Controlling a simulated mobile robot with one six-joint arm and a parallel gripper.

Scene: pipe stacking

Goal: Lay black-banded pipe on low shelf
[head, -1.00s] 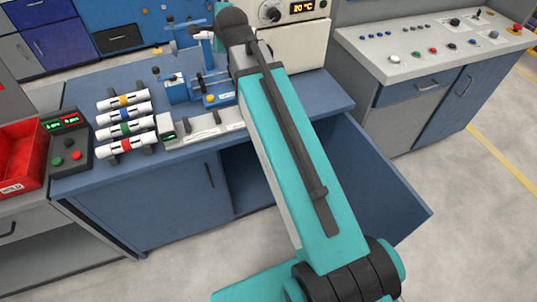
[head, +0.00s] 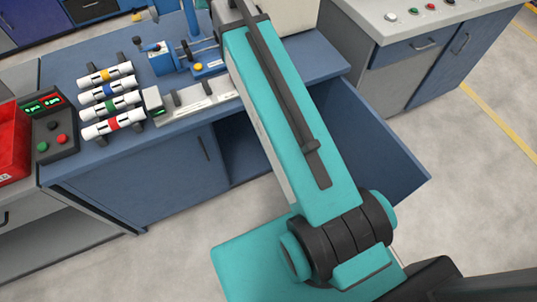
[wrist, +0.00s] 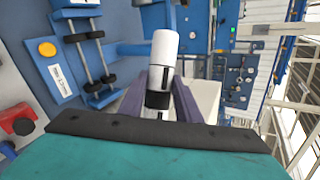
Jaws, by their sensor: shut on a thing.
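In the wrist view a white pipe (wrist: 165,48) with a black band stands between the purple-grey fingers of my gripper (wrist: 158,96), which are shut on it. The pipe's lower end is partly hidden by the wrist. My gripper and this pipe do not show in the head view, where my teal arm runs up to the top edge. The blue cabinet (head: 138,178) under the bench has an open bay with a dark interior (head: 238,145). A low shelf surface inside is mostly hidden by shadow and my arm.
The cabinet door (head: 375,140) stands open to the right. On the bench lie several pipes with coloured bands (head: 110,98), next to a control box (head: 48,125) and a red bin (head: 12,145). A blue fixture (head: 165,58) stands behind. Floor in front is clear.

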